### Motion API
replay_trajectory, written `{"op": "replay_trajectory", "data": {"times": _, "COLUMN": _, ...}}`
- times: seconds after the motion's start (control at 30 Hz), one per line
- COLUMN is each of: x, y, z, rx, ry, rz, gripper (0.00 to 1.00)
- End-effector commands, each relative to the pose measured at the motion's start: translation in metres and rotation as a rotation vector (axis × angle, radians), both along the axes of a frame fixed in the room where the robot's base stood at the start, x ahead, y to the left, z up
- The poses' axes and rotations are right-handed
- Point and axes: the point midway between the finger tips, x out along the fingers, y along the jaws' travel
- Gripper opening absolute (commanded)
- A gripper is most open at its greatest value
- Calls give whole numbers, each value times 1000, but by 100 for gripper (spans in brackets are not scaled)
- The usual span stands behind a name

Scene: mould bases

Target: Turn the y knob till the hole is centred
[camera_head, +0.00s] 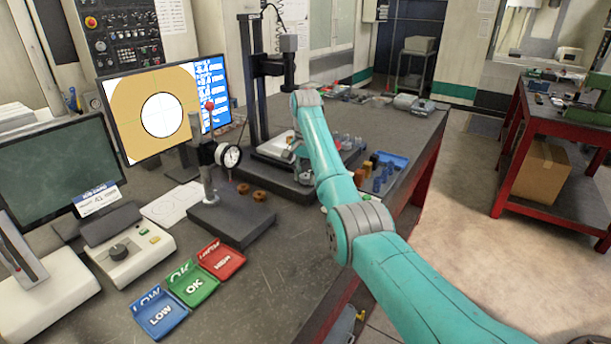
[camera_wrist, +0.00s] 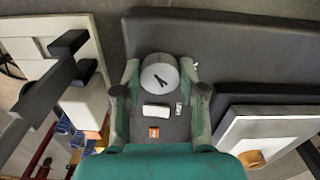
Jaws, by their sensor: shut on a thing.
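The gripper is shut on this knob. In the head view my arm hides most of the gripper and the knob, beside the measuring stand (camera_head: 262,80).
A dial gauge stand (camera_head: 232,224) and two brown rings (camera_head: 259,195) are left of my arm. Blue LOW (camera_head: 160,312), green OK (camera_head: 194,284) and red HIGH (camera_head: 222,260) trays lie in front.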

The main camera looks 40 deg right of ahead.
Motion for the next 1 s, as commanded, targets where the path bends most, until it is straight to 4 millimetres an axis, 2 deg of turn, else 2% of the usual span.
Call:
{"op": "replay_trajectory", "data": {"times": 0.2, "x": 0, "y": 0, "z": 0, "rx": -1, "ry": 0, "rz": -182, "gripper": 6}}
{"op": "replay_trajectory", "data": {"times": 0.5, "x": 0, "y": 0, "z": 0, "rx": -1, "ry": -1, "rz": -354, "gripper": 6}}
{"op": "replay_trajectory", "data": {"times": 1.0, "x": 0, "y": -1, "z": 0, "rx": -1, "ry": -1, "rz": -429, "gripper": 6}}
